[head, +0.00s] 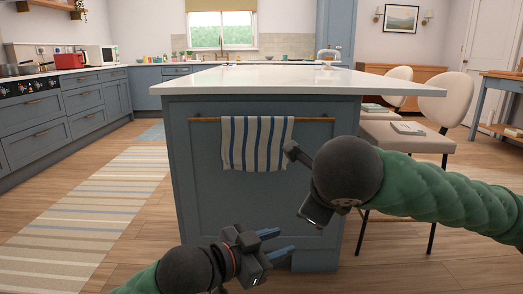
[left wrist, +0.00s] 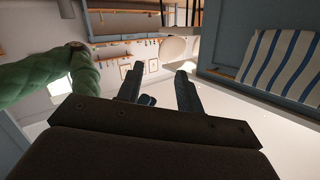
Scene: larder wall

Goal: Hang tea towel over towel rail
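The tea towel (head: 256,144), white with blue stripes, hangs over the towel rail (head: 205,120) on the end panel of the kitchen island. Its front part hangs down flat below the rail. It also shows at the right of the left wrist view (left wrist: 280,68). My left gripper (head: 277,244) is below the towel, clear of it, with its fingers apart. In the left wrist view its two fingers (left wrist: 160,84) are apart with nothing between them. My right gripper (head: 302,182) is right of the towel, partly hidden by my dark wrist; its fingers cannot be made out clearly.
The island's white worktop (head: 300,80) overhangs the rail. Cream chairs (head: 440,110) stand at the island's right side. A striped rug (head: 95,215) lies on the floor to the left, beside blue cabinets (head: 85,103). The floor between rug and island is clear.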

